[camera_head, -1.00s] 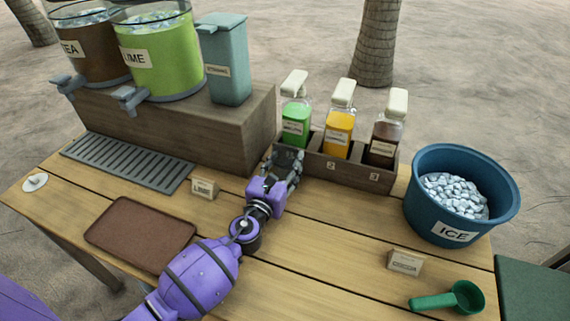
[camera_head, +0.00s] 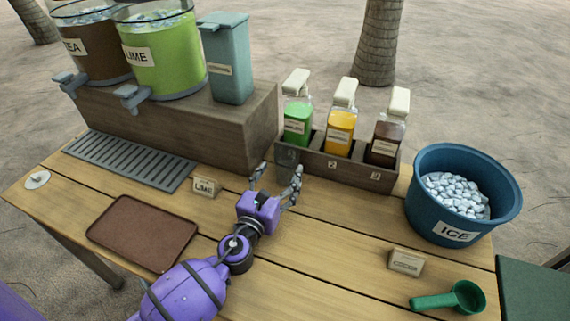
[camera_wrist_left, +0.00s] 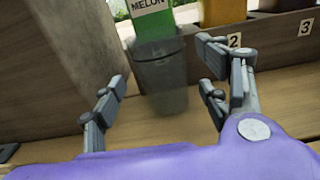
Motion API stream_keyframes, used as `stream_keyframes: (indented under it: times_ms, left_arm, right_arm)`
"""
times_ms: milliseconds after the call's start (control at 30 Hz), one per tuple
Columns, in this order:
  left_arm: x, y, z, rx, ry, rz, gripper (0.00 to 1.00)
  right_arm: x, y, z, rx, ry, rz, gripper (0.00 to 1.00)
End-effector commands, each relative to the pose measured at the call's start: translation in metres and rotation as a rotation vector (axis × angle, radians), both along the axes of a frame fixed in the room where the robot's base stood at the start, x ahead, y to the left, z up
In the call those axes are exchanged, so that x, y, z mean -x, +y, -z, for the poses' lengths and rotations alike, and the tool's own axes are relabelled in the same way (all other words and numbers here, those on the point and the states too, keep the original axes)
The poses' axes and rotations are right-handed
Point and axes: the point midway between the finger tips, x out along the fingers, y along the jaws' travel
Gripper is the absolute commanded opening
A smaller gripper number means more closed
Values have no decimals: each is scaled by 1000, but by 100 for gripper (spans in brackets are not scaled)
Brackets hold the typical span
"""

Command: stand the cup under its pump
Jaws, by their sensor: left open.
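A translucent grey cup (camera_head: 287,160) stands upright on the table, in front of the rack's left slot and the green pump bottle (camera_head: 297,125). In the left wrist view the cup (camera_wrist_left: 162,80) stands just beyond my fingertips, below the bottle's MELON label. The bottle's white pump head (camera_head: 297,80) is above; whether its spout is exactly over the cup cannot be told. My left gripper (camera_head: 278,178) is open and empty, just in front of the cup and apart from it. It also shows in the left wrist view (camera_wrist_left: 165,92). My right gripper is not in view.
The wooden rack (camera_head: 350,172) also holds a yellow bottle (camera_head: 340,133) and a brown bottle (camera_head: 387,140). A LIME card (camera_head: 205,187) stands left of my gripper.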

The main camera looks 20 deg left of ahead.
Motion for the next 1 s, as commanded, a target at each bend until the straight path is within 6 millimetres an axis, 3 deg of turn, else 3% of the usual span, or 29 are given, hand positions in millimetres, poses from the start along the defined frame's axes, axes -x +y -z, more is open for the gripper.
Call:
stream_keyframes:
  times_ms: [100, 333, 1000]
  left_arm:
    - [28, 1, 2, 1, 3, 0, 69]
    - [60, 2, 2, 1, 3, 0, 69]
    - [67, 2, 0, 1, 0, 0, 69]
  right_arm:
    - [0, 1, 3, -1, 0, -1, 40]
    - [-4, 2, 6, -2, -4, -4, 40]
    - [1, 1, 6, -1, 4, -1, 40]
